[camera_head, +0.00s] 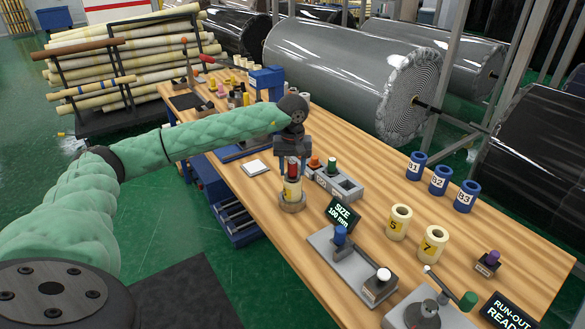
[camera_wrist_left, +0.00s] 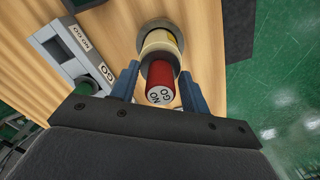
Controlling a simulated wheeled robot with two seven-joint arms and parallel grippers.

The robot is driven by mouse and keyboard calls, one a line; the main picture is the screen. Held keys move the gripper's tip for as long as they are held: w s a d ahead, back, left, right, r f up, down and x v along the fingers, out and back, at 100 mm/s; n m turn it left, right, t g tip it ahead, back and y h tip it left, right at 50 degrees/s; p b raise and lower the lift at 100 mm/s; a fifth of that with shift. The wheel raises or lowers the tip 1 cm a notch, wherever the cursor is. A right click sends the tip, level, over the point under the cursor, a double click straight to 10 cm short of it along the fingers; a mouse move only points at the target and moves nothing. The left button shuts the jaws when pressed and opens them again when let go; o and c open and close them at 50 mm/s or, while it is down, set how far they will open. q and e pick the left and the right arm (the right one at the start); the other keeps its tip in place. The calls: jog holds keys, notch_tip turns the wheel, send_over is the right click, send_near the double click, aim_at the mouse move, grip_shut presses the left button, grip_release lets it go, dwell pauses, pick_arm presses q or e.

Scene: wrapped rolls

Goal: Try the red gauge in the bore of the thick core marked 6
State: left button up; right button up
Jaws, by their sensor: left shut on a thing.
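My left gripper (camera_head: 292,163) is shut on the red gauge (camera_head: 293,168), whose end marked NO GO faces the left wrist camera (camera_wrist_left: 160,94). The gauge is held over a thick pale core (camera_head: 292,189) with a yellow label, which stands upright in a round holder (camera_head: 292,204). In the left wrist view the gauge lines up roughly with the core (camera_wrist_left: 158,42) and hides its bore. I cannot tell whether the gauge's lower end is inside it. The label's digit is too small to read surely. My right gripper is not in view.
A grey gauge rack (camera_head: 345,188) with orange and green gauges stands right of the core. A SIZE display (camera_head: 343,213), cores marked 5 (camera_head: 398,222) and 7 (camera_head: 433,244), and blue cores (camera_head: 440,180) stand nearer or right. A white pad (camera_head: 255,168) lies left.

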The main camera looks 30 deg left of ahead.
pick_arm(q)
jog(key=shift+r, duration=0.15)
jog(key=shift+r+p, duration=0.6)
jog(key=shift+r, duration=2.75)
